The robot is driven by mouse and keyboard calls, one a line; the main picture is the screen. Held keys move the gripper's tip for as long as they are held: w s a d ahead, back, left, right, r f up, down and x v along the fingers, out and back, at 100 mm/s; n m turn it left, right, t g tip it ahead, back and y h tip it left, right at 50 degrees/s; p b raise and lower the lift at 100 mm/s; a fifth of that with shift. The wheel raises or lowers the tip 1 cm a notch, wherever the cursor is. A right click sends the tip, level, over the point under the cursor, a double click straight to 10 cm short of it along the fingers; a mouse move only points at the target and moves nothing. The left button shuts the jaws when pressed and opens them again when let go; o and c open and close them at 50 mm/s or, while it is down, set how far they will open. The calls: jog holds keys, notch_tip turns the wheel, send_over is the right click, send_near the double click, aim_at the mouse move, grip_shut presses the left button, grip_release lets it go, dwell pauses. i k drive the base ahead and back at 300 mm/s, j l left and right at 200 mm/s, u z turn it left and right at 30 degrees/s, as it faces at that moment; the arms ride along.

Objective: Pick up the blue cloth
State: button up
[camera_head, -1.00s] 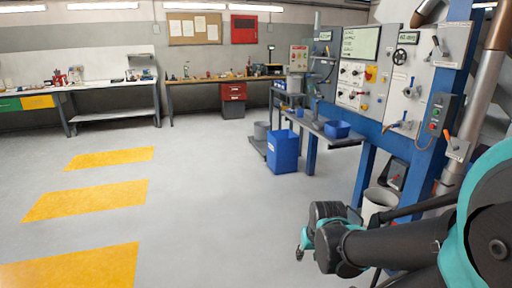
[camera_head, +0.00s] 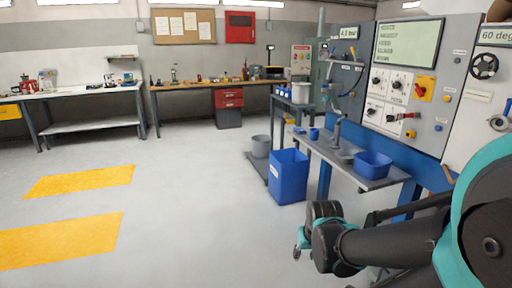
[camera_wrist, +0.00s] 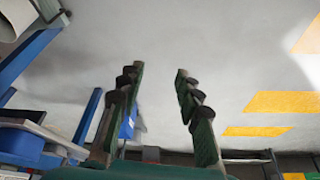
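I cannot make out a blue cloth for certain in either view. A small blue item (camera_head: 314,134) sits on the grey side bench (camera_head: 375,182) in the head view, too small to tell what it is. My gripper (camera_wrist: 156,74) shows in the wrist view with its two dark fingers spread apart and nothing between them. It points over open grey floor, away from any bench top. In the head view my arm reaches in from the lower right, and the gripper's fingers are not clear there.
A blue bin (camera_head: 288,177) stands on the floor beside the side bench, with a grey bucket (camera_head: 261,146) behind it. A blue tub (camera_head: 373,164) sits on the bench under the control panel (camera_head: 408,80). A back workbench (camera_head: 190,86) holds small items. Floor at left is clear.

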aim_at(299, 130)
jog(key=i+z, duration=0.1)
jog(key=i, duration=0.9)
jog(key=i+j, duration=0.2)
jog(key=i, duration=0.8)
jog(key=l+z, duration=0.05)
